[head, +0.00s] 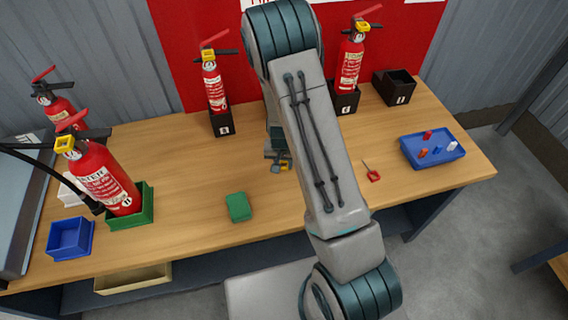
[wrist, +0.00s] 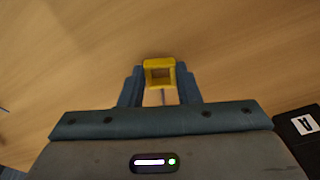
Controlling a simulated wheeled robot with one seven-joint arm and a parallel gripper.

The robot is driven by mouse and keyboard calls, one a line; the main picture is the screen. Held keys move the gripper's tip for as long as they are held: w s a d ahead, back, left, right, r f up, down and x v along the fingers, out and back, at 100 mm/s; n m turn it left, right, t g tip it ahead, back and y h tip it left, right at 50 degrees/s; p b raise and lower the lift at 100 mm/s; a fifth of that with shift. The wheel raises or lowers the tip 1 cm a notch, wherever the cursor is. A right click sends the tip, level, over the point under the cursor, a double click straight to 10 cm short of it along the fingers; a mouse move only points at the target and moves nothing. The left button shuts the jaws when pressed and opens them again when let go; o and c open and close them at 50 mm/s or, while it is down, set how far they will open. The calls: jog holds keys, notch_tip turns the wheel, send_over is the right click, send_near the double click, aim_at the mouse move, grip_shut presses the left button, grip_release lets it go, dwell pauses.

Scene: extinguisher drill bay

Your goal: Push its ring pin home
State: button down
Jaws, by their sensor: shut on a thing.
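My gripper (wrist: 160,88) is shut on a yellow square ring pin (wrist: 159,72), whose thin shank points back between the fingers. Red extinguishers stand at the front left (head: 105,180), the far left (head: 60,108), the back middle (head: 214,85) and the back right (head: 350,65). Yellow shows at the necks of the front left, back middle and back right ones. Which extinguisher the held pin belongs to, I cannot tell.
A red-handled pin (head: 373,176) lies on the wooden table (head: 310,215). A blue tray (head: 432,150) with small pieces, an empty black box (head: 394,88), a green block (head: 238,207) and a blue bin (head: 70,238) also stand there. The table's middle is mostly clear.

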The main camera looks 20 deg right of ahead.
aim_at(283, 166)
jog(key=shift+r+p, duration=0.8)
jog(key=shift+r, duration=0.65)
